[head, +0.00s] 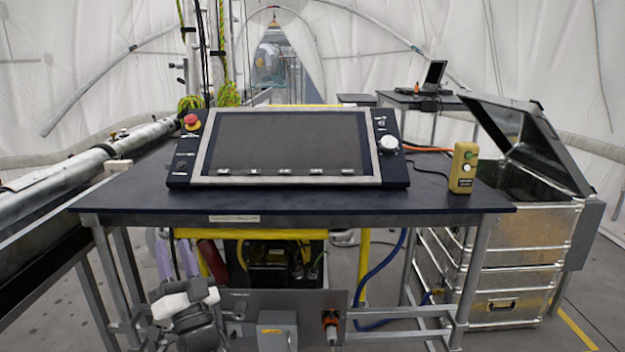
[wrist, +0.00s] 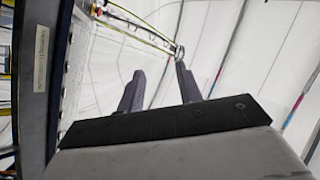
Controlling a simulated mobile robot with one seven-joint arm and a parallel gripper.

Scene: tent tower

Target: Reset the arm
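My gripper (wrist: 160,70) shows in the wrist view with its two dark fingers apart and nothing between them. The view past the fingers is of white tent fabric with poles and lines. Part of my arm (head: 190,312), white and grey, shows in the head view at the lower left, in front of the table and below its top.
A dark table (head: 330,201) carries a control console (head: 288,181) with a screen and a yellow button box (head: 463,168). An open metal crate (head: 513,278) stands at the right. A second table (head: 422,100) holds a laptop (head: 434,75). A large pipe (head: 75,172) runs along the left.

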